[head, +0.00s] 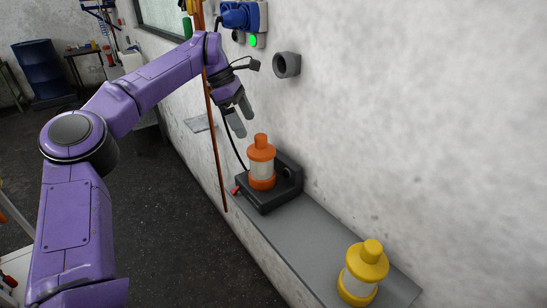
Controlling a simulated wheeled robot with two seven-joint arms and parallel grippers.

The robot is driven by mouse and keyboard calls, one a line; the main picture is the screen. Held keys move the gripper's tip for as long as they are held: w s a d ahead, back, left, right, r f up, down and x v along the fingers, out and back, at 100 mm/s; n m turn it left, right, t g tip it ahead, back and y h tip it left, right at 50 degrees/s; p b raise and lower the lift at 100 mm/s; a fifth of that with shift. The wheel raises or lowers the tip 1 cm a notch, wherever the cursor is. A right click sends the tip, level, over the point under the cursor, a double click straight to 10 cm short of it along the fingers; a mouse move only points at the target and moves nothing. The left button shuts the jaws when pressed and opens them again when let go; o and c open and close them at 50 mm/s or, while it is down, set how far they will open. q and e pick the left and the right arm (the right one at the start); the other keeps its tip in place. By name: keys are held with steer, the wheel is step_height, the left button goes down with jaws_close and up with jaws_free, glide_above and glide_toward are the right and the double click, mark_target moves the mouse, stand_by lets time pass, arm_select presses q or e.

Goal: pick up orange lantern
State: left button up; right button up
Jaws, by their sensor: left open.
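An orange lantern (262,167) with a pale clear middle stands upright on a black charger-like base (272,197) on the grey wall shelf. My left gripper (239,119) hangs above and a little to the left of the lantern in the head view. Its fingers are apart and empty, pointing down, and not touching the lantern. A black cable runs down beside the lantern to the base. My right gripper is not in view.
A yellow lantern (362,274) stands at the near right end of the grey shelf (312,236). A blue plug box (241,16) and a grey pipe stub (287,65) are on the wall above. A blue barrel (44,70) stands far left. The shelf between the lanterns is clear.

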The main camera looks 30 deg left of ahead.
mark_target(261, 148)
arm_select(q)
steer(key=f, duration=0.1)
steer(key=d+f, duration=0.1)
steer(key=f, duration=0.1)
steer(key=shift+s+d+f, duration=0.25)
steer(key=shift+d+f, duration=0.05)
steer(key=shift+d, duration=0.1)
steer(key=d+f, duration=0.1)
steer(key=w+d+f+p, duration=0.1)
steer(key=f, duration=0.1)
steer(key=w+d+f+p, duration=0.1)
steer(key=shift+f, duration=0.45)
steer(key=shift+s+a, duration=0.1)
steer(key=shift+s, duration=0.1)
steer(key=shift+w, duration=0.1)
steer(key=c, duration=1.5)
